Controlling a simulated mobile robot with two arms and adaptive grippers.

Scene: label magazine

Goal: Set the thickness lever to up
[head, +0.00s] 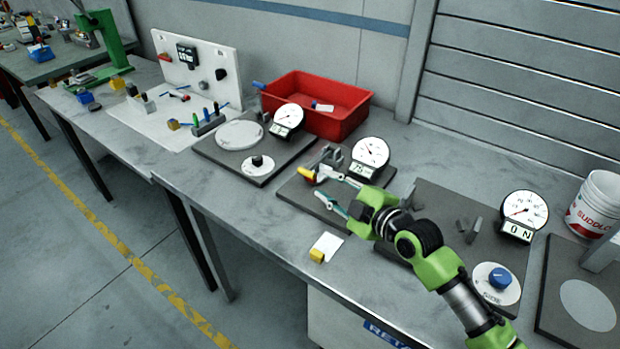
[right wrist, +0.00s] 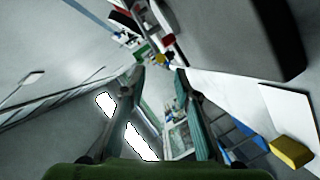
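The gauge station with a round white dial (head: 370,152) and a small display stands on a dark plate (head: 292,187) mid-bench in the head view. A small yellow-and-red piece (head: 307,174), which looks like the lever handle, is at its left side; its position, up or down, I cannot tell. My right gripper (head: 320,184) is open and empty, with its fingertips beside this piece, one close to it and one nearer the front. Contact is unclear. In the right wrist view the fingers (right wrist: 158,78) are spread, and the lever is not clear there. My left gripper is not in view.
A red bin (head: 317,85) stands behind. Another dial station (head: 287,116) is to the left and one with a blue knob (head: 501,278) to the right. A yellow block (head: 317,256) with a white card lies near the front edge. A white bucket (head: 597,203) is far right.

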